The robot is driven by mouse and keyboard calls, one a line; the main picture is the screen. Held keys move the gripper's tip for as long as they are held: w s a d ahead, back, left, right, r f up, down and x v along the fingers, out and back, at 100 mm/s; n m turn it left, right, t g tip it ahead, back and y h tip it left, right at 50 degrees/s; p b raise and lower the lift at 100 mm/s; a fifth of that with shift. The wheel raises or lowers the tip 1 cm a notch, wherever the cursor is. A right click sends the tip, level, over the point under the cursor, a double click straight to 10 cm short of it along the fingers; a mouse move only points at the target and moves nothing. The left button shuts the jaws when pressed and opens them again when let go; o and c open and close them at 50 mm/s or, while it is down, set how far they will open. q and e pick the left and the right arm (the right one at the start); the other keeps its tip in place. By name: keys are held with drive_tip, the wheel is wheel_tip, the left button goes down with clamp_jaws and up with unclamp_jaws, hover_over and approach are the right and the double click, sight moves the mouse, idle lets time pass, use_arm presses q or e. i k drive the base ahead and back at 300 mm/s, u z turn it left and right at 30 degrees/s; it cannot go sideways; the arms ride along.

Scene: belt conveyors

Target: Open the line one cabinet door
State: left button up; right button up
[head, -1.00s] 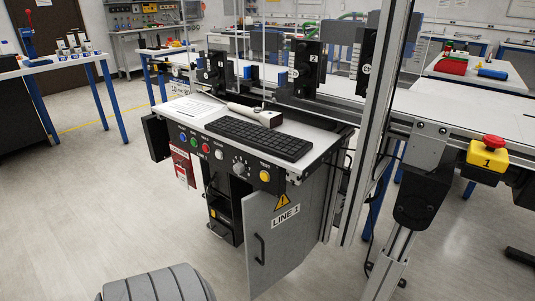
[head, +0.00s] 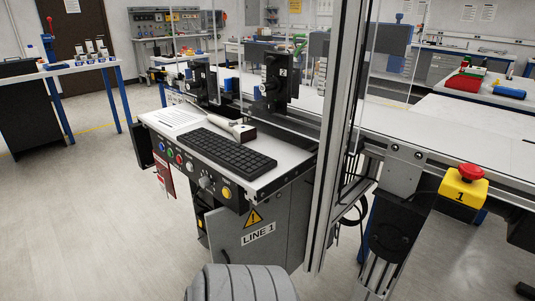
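The line one cabinet stands under the control desk in the head view. Its grey door (head: 283,232) carries a yellow warning triangle and a "LINE 1" label. The door stands ajar, with a dark gap at its left edge showing part of the interior (head: 202,222). A ribbed grey rounded part (head: 240,284) at the bottom edge, which seems to be mine, covers the door's lower part, and the door handle is not visible. Neither of my grippers shows in the view.
The control desk (head: 291,171) above the door holds a keyboard (head: 228,151) and a handheld scanner (head: 238,130). An upright aluminium post (head: 337,130) stands right of the cabinet. A yellow box with a red emergency button (head: 463,188) is farther right. Floor at left is clear.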

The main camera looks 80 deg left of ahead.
sight(259, 236)
drive_tip(key=i, duration=1.4)
drive_tip(key=u, duration=2.4)
